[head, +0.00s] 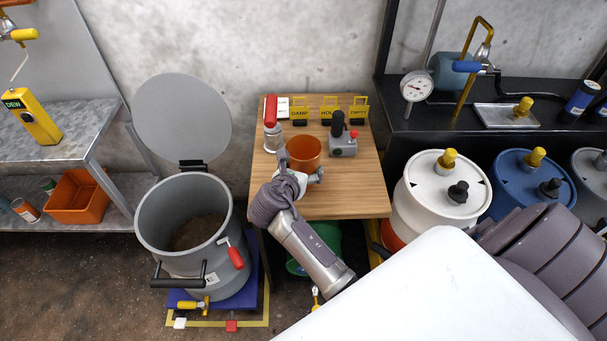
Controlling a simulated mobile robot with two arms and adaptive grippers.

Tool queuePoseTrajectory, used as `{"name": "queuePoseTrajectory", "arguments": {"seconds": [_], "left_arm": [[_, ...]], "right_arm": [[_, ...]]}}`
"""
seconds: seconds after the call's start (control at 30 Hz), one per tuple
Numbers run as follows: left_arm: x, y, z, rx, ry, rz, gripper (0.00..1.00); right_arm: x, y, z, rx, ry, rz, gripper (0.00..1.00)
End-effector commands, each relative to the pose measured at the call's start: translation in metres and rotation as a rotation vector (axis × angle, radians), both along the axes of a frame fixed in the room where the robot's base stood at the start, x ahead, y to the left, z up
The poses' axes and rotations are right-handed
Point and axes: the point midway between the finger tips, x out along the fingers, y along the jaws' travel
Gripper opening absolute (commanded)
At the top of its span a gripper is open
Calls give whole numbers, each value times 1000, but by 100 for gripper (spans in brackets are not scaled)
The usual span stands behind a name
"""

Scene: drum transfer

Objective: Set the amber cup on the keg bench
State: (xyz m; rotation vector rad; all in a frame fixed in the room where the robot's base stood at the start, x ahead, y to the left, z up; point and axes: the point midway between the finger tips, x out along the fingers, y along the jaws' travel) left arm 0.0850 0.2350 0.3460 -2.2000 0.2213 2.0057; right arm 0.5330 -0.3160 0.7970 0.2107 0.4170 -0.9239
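The amber cup (304,149) is an orange-brown round cup, seen from above over the wooden table. My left gripper (300,170) is at its near side, with fingertips by its left and lower right. The gripper hides the cup's lower part, so I cannot tell whether the fingers press on it or whether its base touches the wood. The dark bench (445,121) at the right, with kegs below it, appears to be the keg bench. My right gripper is out of view.
The wooden table (349,188) also carries a red-handled object (271,120), a grey joystick box (343,143) and yellow label stands (329,109). An open grey drum (190,240) stands left. The bench holds a gauge (416,86) and metal tray (504,116). White (440,190) and blue kegs (520,184) stand below.

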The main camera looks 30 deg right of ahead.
Motion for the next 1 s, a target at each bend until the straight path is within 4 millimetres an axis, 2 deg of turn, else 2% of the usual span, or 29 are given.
{"name": "queuePoseTrajectory", "arguments": {"seconds": [0.03,0.13,0.5,0.53,0.6,0.63,1.0], "left_arm": [[0,0,-3,0,0,0,50],[0,0,-5,0,0,0,50],[0,0,-3,0,0,0,50],[0,0,-4,0,0,0,50],[0,0,-4,0,0,0,50],[0,0,-4,0,0,0,50],[0,0,-4,0,0,0,50]], "right_arm": [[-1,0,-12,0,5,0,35],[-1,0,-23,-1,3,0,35],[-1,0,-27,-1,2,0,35],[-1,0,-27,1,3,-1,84],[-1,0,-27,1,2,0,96],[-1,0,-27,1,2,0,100],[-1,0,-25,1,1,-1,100]]}}
